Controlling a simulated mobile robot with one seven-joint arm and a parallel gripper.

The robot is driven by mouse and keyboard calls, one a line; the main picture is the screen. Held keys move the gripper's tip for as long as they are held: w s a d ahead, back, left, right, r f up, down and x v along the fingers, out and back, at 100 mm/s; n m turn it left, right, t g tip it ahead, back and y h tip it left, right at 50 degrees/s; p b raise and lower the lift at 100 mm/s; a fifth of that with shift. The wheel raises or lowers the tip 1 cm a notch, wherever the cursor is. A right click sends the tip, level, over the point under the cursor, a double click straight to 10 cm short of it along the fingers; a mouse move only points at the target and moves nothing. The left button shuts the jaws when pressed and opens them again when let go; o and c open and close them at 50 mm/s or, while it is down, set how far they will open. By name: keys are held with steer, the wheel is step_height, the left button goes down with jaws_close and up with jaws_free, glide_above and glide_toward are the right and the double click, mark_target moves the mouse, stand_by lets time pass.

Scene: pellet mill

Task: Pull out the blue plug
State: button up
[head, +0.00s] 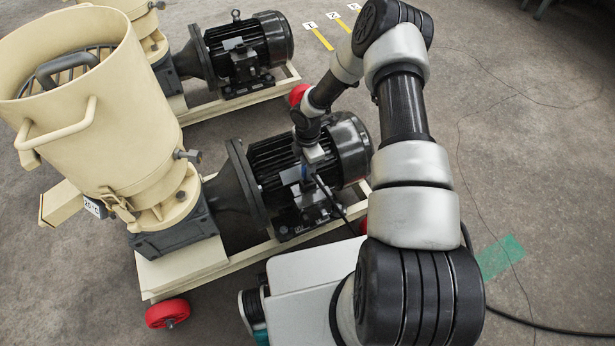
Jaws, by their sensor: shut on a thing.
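The blue plug (305,173) shows as a small blue patch on the near side of the black motor (268,162) of the front pellet mill. A black cable (330,197) runs from it down to the right. My gripper (308,168) reaches down over the motor from the upper right and is shut on the blue plug. The fingers are small and partly hidden here. I cannot tell whether the plug still sits in its socket.
The cream hopper (110,110) of the front mill stands at left, on a cream frame (180,268) with a red wheel (167,313). A second mill's motor (245,50) stands behind. Open concrete floor lies at right, with a green patch (500,257) and a dark cable.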

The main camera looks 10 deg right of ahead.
steer(key=shift+r+p, duration=0.7)
steer(key=shift+r, duration=0.65)
steer(key=shift+r, duration=0.1)
